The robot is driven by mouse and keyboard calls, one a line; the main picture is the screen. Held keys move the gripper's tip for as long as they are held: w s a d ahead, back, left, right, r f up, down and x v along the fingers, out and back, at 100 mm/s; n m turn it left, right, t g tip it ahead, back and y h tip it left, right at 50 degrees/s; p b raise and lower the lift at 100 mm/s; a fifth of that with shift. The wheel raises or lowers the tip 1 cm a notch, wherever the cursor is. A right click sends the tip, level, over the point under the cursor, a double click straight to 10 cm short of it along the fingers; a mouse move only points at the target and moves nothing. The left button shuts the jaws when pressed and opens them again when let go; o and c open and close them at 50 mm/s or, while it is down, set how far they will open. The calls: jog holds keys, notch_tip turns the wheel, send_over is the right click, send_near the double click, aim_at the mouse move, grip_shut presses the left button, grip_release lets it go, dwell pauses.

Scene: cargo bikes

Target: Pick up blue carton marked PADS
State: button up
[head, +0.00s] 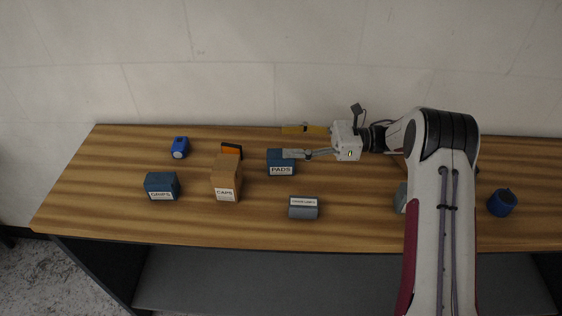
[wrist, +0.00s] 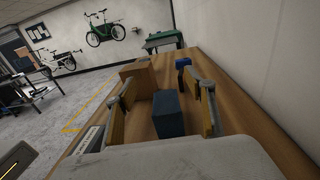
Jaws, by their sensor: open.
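The blue carton marked PADS (head: 281,170) stands on the wooden table, left of my arm's end, its label facing the front. My gripper (head: 290,141) reaches in from the right with its fingers spread. One finger overlaps the carton's top in the head view, and the other is behind it, toward the wall. In the wrist view the blue carton (wrist: 168,117) lies between the two open fingers of my gripper (wrist: 163,98), with gaps on both sides. Its lower part is hidden by my gripper's body. Nothing is held.
A brown CAPS carton (head: 226,183) stands left of PADS, with an orange-black object (head: 232,150) behind it. A blue GRIPS carton (head: 162,186) and small blue object (head: 180,147) are farther left. A grey labelled item (head: 303,208) lies in front. A blue mug (head: 502,203) stands right.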

aim_at(281, 154)
jog(key=shift+f, duration=0.4)
jog(key=shift+f, duration=0.5)
notch_tip(281, 154, down, 4)
jog(key=shift+r, duration=0.1)
jog(key=shift+s+a, duration=0.1)
jog(key=shift+a, duration=0.95)
jog(key=shift+a+r, duration=0.1)
jog(key=shift+a, duration=0.35)
jog(key=c, duration=1.2)
